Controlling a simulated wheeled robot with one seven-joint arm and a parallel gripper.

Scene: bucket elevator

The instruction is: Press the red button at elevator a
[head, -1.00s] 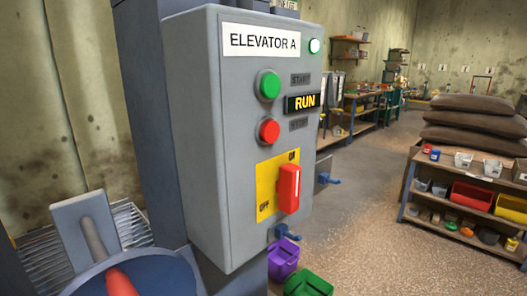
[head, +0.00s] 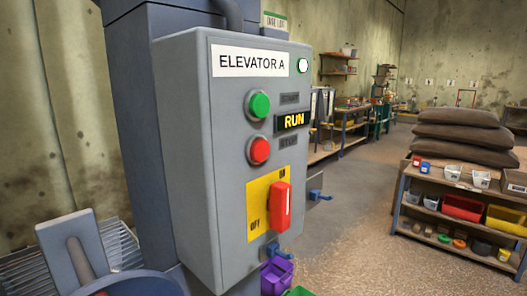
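The grey control box (head: 183,150) of elevator A fills the middle of the head view, with the label "ELEVATOR A" (head: 249,62). The red button (head: 260,150) sits on its front face, below the green button (head: 259,105). A display (head: 291,121) beside them reads "RUN", and a white lamp (head: 303,66) at the top right is lit. A red switch handle (head: 281,207) stands on a yellow ON/OFF plate (head: 256,215), upright toward ON. My gripper is not in view.
A purple bin (head: 276,279) and a green bin (head: 298,292) are below the box. A shelf (head: 440,214) with bins and stacked sacks (head: 462,142) stands at the right. Open floor (head: 352,240) lies between. A grey metal part (head: 72,256) is at lower left.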

